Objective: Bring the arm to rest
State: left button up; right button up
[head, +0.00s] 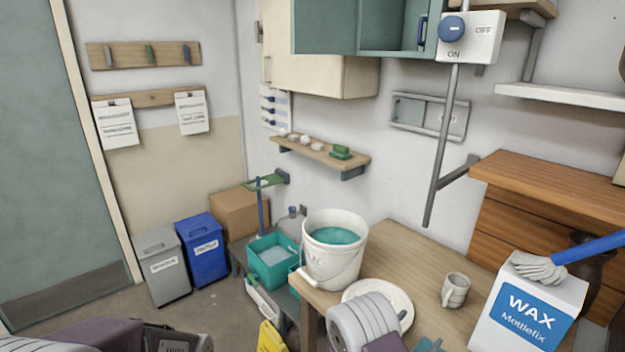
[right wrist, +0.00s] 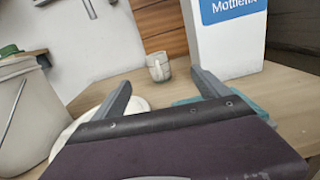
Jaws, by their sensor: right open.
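My right gripper (head: 412,344) is low in the head view, at the front of the wooden table (head: 405,250). In the right wrist view its two grey fingers (right wrist: 164,88) stand wide apart with nothing held between them. A white plate (head: 396,297) lies on the table, partly hidden by my right wrist. A teal item (right wrist: 258,108) lies beyond the fingers, mostly hidden by the gripper.
A white bucket of teal glaze (head: 335,236) stands at the table's left. A mug (head: 455,290) stands beyond the gripper, with a white wax box (head: 525,311) to its right. Bare tabletop lies between bucket and mug. A switch rod (head: 442,150) hangs above.

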jog(key=s+d+r+m+g+h, duration=0.25)
jog(key=d+r+m+g, duration=0.25)
jog(key=d+r+m, duration=0.3)
jog(key=s+d+f+m+g+y, duration=0.1)
jog(key=s+d+m+g+y, duration=0.2)
jog(key=s, duration=0.5)
jog(key=s+d+m+g+y, duration=0.1)
jog(key=s+m+g+y, duration=0.1)
jog(key=s+m+g, duration=0.4)
jog(key=s+a+f+m+y, duration=0.55)
jog(key=s+a+y, duration=0.2)
jog(key=a, duration=0.25)
pick_arm(q)
jog(key=shift+w+d, duration=0.5)
jog(key=shift+d, duration=0.05)
pick_arm(e)
jog(key=w+a+f+m+t+y, duration=0.2)
jog(key=w+a+t+y, duration=0.2)
jog(key=a, duration=0.5)
jog(key=w, duration=0.2)
jog(key=shift+w+f+m+y, duration=0.25)
jog(key=shift+w+m+y, duration=0.05)
jog(key=shift+m, duration=0.05)
